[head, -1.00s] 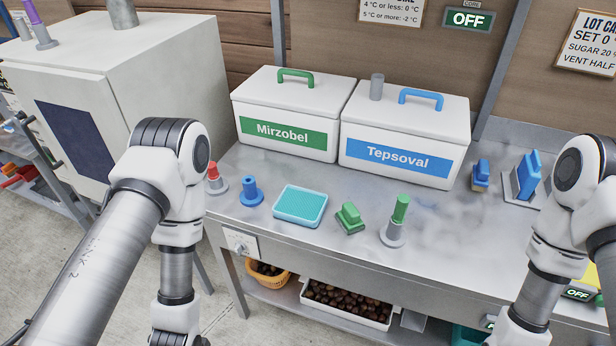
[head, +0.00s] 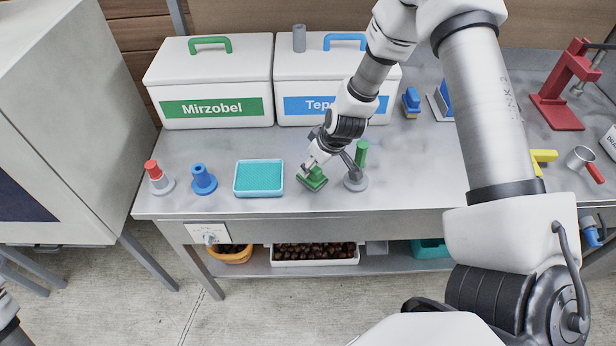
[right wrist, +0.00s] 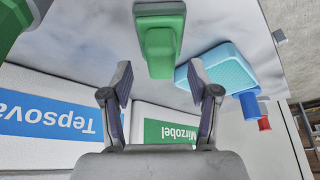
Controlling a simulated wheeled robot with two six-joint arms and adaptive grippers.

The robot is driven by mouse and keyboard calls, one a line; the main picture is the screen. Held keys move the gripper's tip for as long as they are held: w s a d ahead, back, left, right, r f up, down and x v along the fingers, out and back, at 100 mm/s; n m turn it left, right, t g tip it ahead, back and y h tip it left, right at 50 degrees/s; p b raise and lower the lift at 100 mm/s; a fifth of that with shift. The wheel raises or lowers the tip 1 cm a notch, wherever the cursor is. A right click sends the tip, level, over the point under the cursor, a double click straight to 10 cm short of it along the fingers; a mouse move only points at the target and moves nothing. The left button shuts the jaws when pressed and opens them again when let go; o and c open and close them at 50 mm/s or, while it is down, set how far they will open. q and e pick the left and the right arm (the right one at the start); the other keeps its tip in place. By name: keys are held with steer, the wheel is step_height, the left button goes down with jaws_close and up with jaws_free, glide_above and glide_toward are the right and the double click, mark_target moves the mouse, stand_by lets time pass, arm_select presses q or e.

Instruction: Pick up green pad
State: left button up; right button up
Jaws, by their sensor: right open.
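The green pad (head: 313,182), a small green block with a raised grip, sits on the steel bench right of the turquoise tray. In the right wrist view the green pad (right wrist: 161,45) lies just beyond the fingertips, roughly centred between them. My right gripper (head: 309,166) is over the pad, partly hiding it in the head view. In the right wrist view my right gripper (right wrist: 160,80) is open and empty, with the fingers apart. My left gripper is out of view; only a bit of my left arm shows at the lower left edge.
A green cylinder on a grey base (head: 361,155) stands close right of the pad. The turquoise tray (head: 237,192) lies left, then blue (head: 202,180) and red-topped (head: 153,172) pieces. White Mirzobel (head: 210,80) and Tepsoval (head: 300,75) crates stand behind.

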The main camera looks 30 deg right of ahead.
steer(key=shift+b+x, duration=0.4)
steer(key=shift+x, duration=0.85)
steer(key=shift+f, duration=0.3)
steer(key=shift+w+a, duration=0.1)
steer(key=shift+w, duration=0.05)
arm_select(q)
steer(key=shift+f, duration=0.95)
arm_select(e)
steer(key=shift+r, duration=0.15)
jaws_close()
